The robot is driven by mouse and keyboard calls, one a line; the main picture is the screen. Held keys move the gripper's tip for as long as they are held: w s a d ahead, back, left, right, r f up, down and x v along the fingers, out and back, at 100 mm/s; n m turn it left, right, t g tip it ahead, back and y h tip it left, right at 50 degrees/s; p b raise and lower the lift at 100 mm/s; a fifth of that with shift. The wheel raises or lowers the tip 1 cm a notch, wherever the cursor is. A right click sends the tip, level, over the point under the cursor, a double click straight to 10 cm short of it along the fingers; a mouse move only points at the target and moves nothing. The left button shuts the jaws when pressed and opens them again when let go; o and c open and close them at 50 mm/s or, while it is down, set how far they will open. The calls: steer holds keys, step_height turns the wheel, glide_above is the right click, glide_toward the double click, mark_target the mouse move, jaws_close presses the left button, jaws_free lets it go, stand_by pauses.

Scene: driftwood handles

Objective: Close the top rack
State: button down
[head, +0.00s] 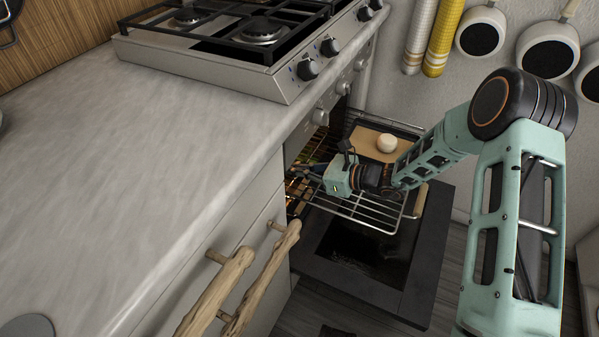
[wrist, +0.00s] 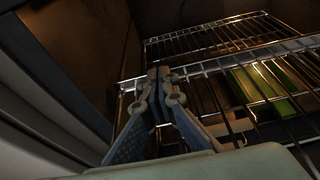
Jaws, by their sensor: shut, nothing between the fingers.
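The oven's door (head: 415,285) is folded down open. A wire rack (head: 368,215) sticks out of the oven over the door. My gripper (head: 298,172) is at the oven opening, over the inner part of this rack, with its fingers pointing into the oven. In the wrist view my gripper (wrist: 159,75) is shut and empty, its fingertips close to the front bar of a wire rack (wrist: 215,65); I cannot tell if they touch. Another wire rack (wrist: 215,38) shows deeper in the oven. Which rack is the top one is unclear.
A brown tray (head: 365,148) with a round pale item (head: 387,143) is beyond my wrist. A green object (wrist: 262,82) shows through the rack bars. The stove (head: 215,70) and grey counter (head: 120,170) are at left. Driftwood drawer handles (head: 225,285) stick out in front.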

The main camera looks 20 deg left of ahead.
steer(key=a, duration=0.5)
steer(key=shift+w+b, duration=0.2)
steer(key=shift+b, duration=0.1)
steer(key=shift+d, duration=0.15)
